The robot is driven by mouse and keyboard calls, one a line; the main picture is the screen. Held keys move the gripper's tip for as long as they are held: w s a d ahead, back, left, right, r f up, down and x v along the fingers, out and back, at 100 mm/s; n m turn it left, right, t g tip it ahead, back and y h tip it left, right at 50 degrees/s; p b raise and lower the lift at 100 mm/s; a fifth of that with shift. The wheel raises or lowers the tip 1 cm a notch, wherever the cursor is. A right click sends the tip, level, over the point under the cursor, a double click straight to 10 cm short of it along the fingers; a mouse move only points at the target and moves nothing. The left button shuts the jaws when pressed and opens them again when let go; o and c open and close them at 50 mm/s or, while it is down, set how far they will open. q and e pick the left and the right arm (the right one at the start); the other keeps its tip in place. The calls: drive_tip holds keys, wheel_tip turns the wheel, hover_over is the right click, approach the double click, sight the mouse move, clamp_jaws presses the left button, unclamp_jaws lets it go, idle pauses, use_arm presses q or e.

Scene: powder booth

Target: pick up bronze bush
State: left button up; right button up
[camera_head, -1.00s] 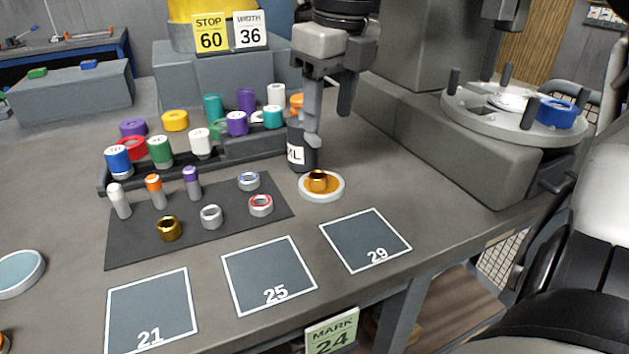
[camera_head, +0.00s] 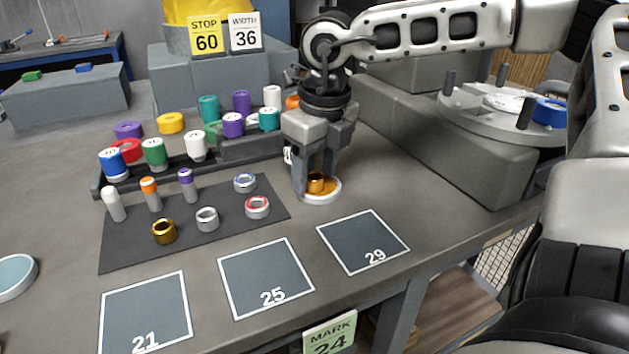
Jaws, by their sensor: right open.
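An orange-bronze bush (camera_head: 316,184) stands in a round white-rimmed dish (camera_head: 334,195) with an orange inside, right of the dark mat. My right gripper (camera_head: 315,180) points down over this dish, open, with one finger on the left of the bush and the other behind it to the right. The fingers partly hide the bush and dish; I cannot tell whether they touch the bush. A second, darker brass-coloured bush (camera_head: 163,231) stands on the front of the mat (camera_head: 125,248), away from the gripper. My left gripper is not in view.
Several rings and capped pins stand on the mat. Behind it is a rack (camera_head: 104,190) of coloured caps. A black container is mostly hidden behind my gripper. Marked squares 21, 25 and 29 (camera_head: 362,241) at the front are empty. A grey block (camera_head: 470,165) stands at right.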

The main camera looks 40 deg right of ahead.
drive_tip(key=c, duration=1.1)
